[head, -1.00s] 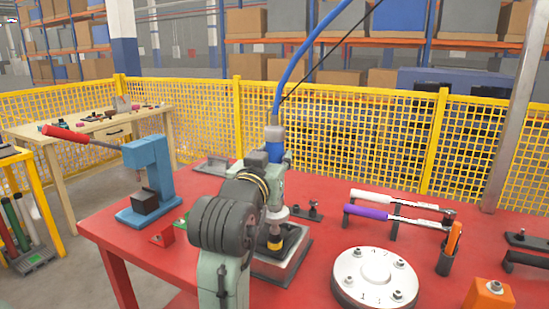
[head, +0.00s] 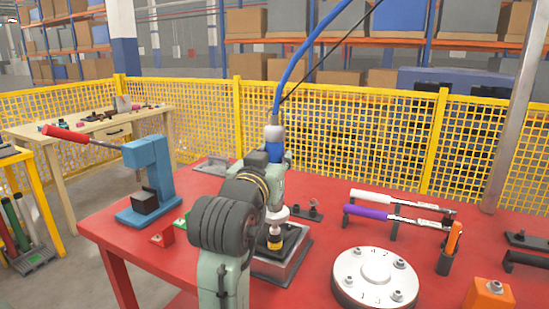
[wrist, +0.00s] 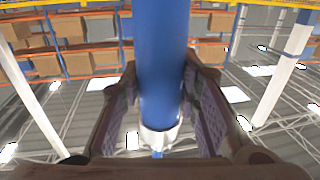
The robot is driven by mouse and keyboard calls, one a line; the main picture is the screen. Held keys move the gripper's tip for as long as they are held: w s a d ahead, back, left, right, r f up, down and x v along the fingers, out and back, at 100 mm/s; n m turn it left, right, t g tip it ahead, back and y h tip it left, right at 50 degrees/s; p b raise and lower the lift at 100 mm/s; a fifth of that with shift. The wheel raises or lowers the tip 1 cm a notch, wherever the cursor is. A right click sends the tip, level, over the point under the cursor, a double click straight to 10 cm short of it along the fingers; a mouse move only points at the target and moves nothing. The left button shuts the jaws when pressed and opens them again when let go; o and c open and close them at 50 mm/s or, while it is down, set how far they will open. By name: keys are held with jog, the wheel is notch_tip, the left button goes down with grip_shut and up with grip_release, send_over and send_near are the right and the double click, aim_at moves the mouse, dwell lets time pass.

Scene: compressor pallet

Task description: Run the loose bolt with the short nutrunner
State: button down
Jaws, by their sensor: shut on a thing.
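The nutrunner, with a blue body (head: 275,147) and a pale upper end, stands upright in my gripper (wrist: 160,95). A blue hose (head: 297,68) runs up from its top. In the wrist view its blue barrel (wrist: 161,50) lies between my two finger pads. Its lower end, with a white collar and a yellow band (head: 275,238), points down over the grey block (head: 270,268) on the red table. My arm covers part of the tool and block. The loose bolt cannot be made out there; any bolt under the tool's tip is hidden.
A round numbered flange (head: 372,291) with several bolts lies right of the block. Two torque wrenches, white-handled (head: 372,196) and purple-handled (head: 367,212), rest on a stand behind it. A blue press (head: 150,175) stands at left. An orange block (head: 488,297) is at front right.

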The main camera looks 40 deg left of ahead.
aim_at(272, 136)
jog(key=shift+a, duration=0.1)
jog(key=shift+r+p, duration=2.15)
jog(key=shift+r, duration=0.35)
jog(key=shift+w, duration=0.1)
